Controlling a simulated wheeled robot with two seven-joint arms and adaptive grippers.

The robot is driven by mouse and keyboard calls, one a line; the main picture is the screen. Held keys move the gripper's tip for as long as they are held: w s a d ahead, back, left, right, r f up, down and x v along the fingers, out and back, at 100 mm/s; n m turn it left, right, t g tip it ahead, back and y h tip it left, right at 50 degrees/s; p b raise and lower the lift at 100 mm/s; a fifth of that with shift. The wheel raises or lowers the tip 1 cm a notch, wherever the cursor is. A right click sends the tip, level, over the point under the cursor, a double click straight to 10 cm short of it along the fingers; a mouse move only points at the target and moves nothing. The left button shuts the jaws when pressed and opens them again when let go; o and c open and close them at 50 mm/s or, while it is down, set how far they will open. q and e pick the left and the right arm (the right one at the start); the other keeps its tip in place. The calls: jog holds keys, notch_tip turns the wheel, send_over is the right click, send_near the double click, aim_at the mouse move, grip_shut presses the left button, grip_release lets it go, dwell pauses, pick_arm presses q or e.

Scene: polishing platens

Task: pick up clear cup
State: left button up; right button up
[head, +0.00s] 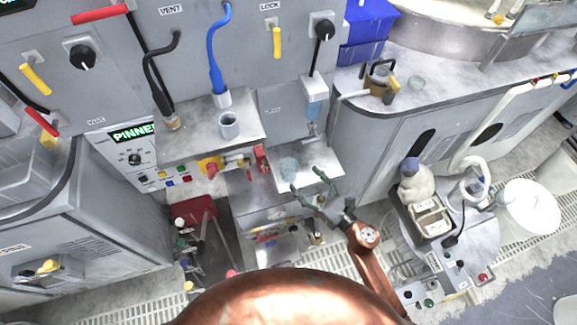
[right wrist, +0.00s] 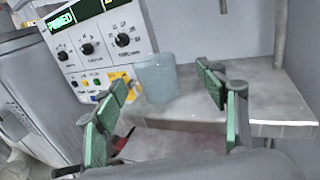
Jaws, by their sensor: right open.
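A clear, bluish cup (head: 289,168) stands upright on a small grey metal shelf (head: 325,160) in the middle of the head view. In the right wrist view the cup (right wrist: 155,78) stands between the spread green fingers, a little beyond their tips. My right gripper (head: 306,180) is open and empty, just in front of the cup at the shelf's front edge. It also shows in the right wrist view (right wrist: 166,84). I cannot tell whether any finger touches the cup. My left gripper is not in view.
A red valve (head: 260,158) sits close left of the clear cup. A hanging nozzle (head: 313,110) is behind it. A control panel (right wrist: 95,45) stands left.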

aim_at(295, 172)
jog(key=x, duration=0.7)
jog(key=shift+s+a+r, duration=0.25)
jog(key=shift+s+a, duration=0.1)
jog(key=shift+a, duration=0.05)
jog(key=shift+w+a, duration=0.35)
jog(key=shift+w, duration=0.05)
jog(key=shift+c, duration=0.5)
jog(key=c, duration=1.2)
